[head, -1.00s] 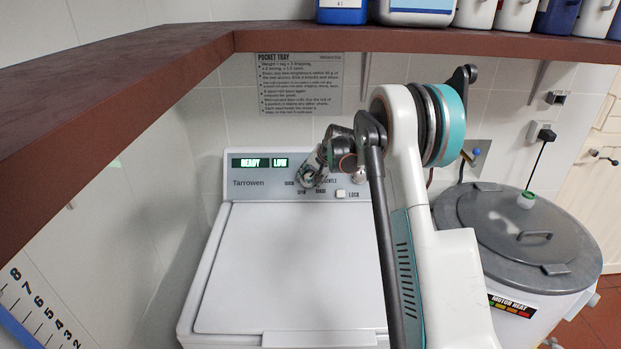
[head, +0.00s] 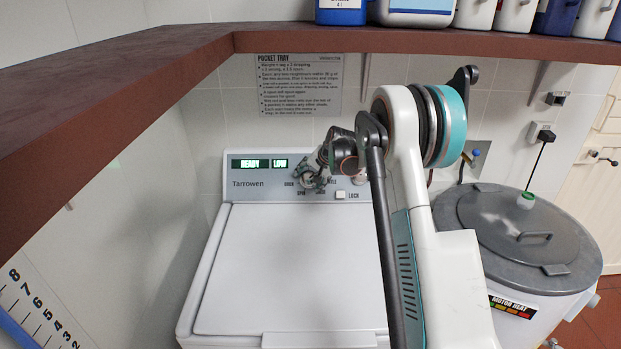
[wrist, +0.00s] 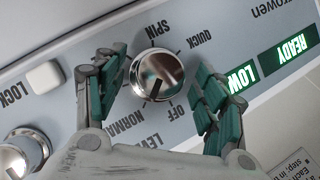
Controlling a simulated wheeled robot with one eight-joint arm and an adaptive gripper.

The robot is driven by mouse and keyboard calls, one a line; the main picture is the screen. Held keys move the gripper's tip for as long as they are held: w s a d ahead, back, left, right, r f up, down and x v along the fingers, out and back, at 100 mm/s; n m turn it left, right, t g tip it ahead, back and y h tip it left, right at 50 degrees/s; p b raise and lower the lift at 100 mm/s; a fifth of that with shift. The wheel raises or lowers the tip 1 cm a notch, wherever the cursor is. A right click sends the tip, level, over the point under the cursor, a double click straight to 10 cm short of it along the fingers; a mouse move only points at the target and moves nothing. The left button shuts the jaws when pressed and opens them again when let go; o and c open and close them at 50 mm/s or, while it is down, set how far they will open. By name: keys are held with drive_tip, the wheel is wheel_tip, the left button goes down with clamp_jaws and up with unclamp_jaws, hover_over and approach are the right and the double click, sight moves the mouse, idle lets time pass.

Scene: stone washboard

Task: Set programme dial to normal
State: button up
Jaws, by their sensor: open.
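The chrome programme dial (wrist: 157,74) is on the washer's grey control panel (head: 215,187). In the wrist view, printed words around it include SPIN, QUICK, OFF and NORMAL. Its dark pointer line points down in the picture, toward the side with OFF and NORMAL; I cannot tell exactly which mark it meets. My gripper (wrist: 158,80) is open, with one finger on each side of the dial. The fingers look close to it; contact is not clear. In the head view my gripper (head: 314,177) covers the dial.
A second chrome knob (wrist: 22,152) and the white LOCK button (wrist: 45,77) sit near my gripper. Lit displays (head: 250,163) read READY and LOW. A brown shelf (head: 420,41) with containers hangs above. A grey-lidded tub (head: 490,215) stands right.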

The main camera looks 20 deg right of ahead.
drive_tip(key=v, duration=1.2)
idle(0.3)
